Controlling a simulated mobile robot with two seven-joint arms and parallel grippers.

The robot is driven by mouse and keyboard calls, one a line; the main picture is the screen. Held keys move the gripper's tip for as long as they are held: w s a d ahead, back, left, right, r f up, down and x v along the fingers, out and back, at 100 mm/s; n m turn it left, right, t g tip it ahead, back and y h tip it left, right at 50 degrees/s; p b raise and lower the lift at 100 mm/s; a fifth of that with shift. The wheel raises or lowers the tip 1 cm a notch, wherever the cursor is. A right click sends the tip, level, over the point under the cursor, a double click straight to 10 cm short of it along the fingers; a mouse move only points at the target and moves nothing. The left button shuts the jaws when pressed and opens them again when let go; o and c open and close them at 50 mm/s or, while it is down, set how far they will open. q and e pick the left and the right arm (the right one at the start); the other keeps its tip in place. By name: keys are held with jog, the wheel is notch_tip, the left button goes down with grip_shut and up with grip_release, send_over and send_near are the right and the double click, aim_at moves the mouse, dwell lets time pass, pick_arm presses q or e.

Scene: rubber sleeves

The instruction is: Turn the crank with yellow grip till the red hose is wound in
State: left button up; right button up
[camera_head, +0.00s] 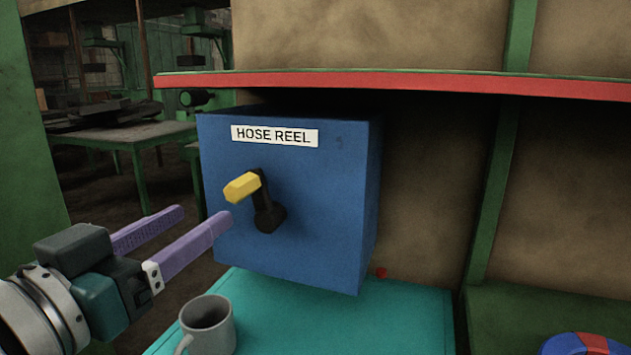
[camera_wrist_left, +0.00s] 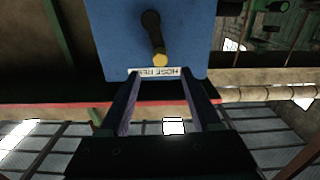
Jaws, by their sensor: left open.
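The blue hose reel box (camera_head: 310,205) stands on a teal surface, with a white "HOSE REEL" label on its front. Its black crank (camera_head: 266,212) points upward from the hub, and the yellow grip (camera_head: 242,187) sticks out at its upper end. A small red bit (camera_head: 382,272), perhaps the hose end, shows beside the box's lower right. My left gripper (camera_head: 205,218) is open and empty, left of and below the yellow grip and apart from it. In the left wrist view the crank (camera_wrist_left: 152,30) and yellow grip (camera_wrist_left: 160,60) appear beyond the open fingers (camera_wrist_left: 160,105). My right gripper is not visible.
A grey mug (camera_head: 208,325) stands on the teal surface (camera_head: 310,320) in front of the box. A red-edged shelf (camera_head: 400,82) runs above the box. A blue and red round object (camera_head: 585,344) is at the lower right. Green posts flank the bay.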

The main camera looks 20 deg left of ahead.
aim_at(232, 195)
pick_arm(q)
jog(key=w, duration=0.9)
jog(key=shift+w+d, duration=0.35)
jog(key=shift+w, duration=0.05)
jog(key=shift+c, duration=0.2)
grip_shut()
dwell(0.8)
